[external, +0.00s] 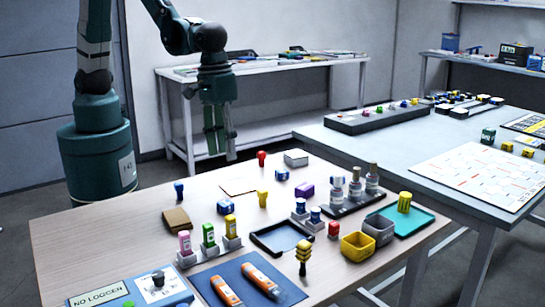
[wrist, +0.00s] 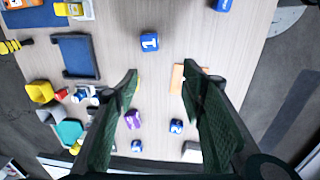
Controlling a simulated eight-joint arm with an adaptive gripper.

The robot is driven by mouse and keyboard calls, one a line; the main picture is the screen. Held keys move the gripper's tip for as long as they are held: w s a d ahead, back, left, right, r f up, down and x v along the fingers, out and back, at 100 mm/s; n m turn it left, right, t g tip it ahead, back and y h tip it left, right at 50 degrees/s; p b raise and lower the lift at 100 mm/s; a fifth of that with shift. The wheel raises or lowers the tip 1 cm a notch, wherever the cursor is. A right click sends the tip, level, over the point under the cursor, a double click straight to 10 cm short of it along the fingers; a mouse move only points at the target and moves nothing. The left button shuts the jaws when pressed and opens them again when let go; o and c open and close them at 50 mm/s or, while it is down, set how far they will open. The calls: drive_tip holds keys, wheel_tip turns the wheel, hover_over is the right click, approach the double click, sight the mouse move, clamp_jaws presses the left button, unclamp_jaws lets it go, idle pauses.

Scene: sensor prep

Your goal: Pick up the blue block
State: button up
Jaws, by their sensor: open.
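My gripper (external: 220,152) is open and empty, pointing down above the far part of the wooden table. In the wrist view its two fingers (wrist: 160,72) stand apart with bare table and part of an orange-edged flat piece (wrist: 178,78) between them. Several blue pieces are in view. A blue block marked 1 (wrist: 150,42) lies beyond the fingertips in the wrist view; it also shows in the external view (external: 224,207). A blue block marked 2 (wrist: 176,126) lies between the finger bodies in the picture, and in the external view (external: 281,174) near the back edge.
A purple block (external: 304,190) and a yellow peg (external: 263,197) stand nearby. A blue peg (external: 179,189) stands at the left. A dark tray (external: 262,245), bottles (external: 354,190) and a yellow bin (external: 357,246) fill the right and front. Bare wood surrounds the block marked 1.

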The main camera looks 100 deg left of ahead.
drive_tip(key=n+g, duration=0.1)
drive_tip(key=n, duration=0.1)
hover_over(221, 204)
wheel_tip(221, 204, down, 6)
drive_tip(key=shift+f, duration=0.2)
drive_tip(key=shift+f, duration=1.25)
drive_tip(key=shift+a+f+b, duration=0.1)
drive_tip(key=shift+f+b, duration=0.65)
drive_tip(key=shift+f, duration=1.9)
drive_tip(key=c, duration=0.9)
